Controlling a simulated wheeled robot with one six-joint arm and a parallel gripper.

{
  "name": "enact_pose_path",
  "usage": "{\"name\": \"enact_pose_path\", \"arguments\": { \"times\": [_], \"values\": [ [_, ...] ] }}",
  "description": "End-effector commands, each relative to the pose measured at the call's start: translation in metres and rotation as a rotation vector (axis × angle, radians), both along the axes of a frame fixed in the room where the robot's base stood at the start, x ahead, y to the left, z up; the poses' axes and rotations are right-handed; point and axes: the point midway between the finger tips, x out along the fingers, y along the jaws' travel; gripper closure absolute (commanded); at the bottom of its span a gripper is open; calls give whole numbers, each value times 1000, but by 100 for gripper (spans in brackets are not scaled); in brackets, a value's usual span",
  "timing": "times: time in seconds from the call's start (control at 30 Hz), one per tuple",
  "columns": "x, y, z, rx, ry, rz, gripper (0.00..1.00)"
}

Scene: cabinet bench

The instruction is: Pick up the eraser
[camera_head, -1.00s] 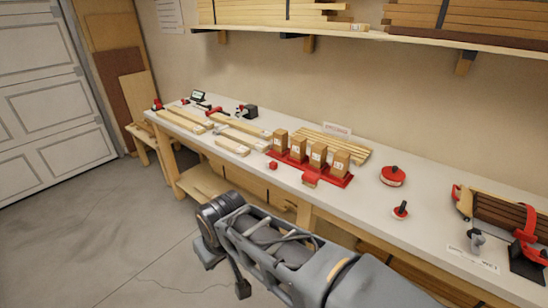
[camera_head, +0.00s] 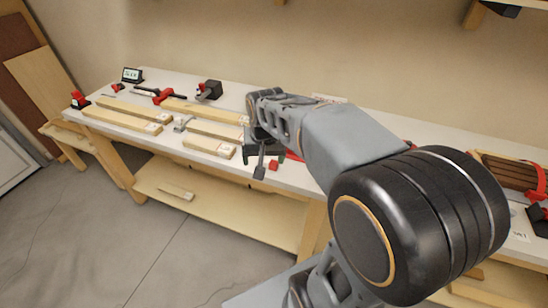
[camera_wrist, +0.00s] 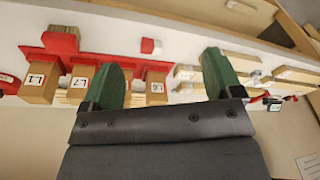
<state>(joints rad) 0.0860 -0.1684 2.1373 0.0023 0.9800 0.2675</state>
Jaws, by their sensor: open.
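The eraser, a small red and white block (camera_wrist: 151,46), lies on the white bench top. My arm hides part of the bench in the head view.
Wooden blocks with labels (camera_wrist: 40,82) stand in a red tray (camera_wrist: 140,62) close to my fingers. A red brush (camera_wrist: 60,40) lies nearby. Wooden boards (camera_head: 213,146) and a clamp (camera_head: 165,96) lie on the bench to the left. The floor before the bench is clear.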

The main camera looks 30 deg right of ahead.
Motion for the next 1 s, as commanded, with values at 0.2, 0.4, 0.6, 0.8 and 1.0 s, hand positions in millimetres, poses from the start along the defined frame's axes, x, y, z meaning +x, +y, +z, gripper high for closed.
{"name": "enact_pose_path", "arguments": {
  "times": [0.2,0.4,0.6,0.8,1.0],
  "values": [
    [70,-43,-8,40,106,-285,15],
    [105,-69,-27,57,164,-448,15],
    [117,-77,-51,63,188,-508,15],
    [117,-77,-88,62,190,-510,15],
    [118,-76,-115,62,187,-508,15]
  ]
}}
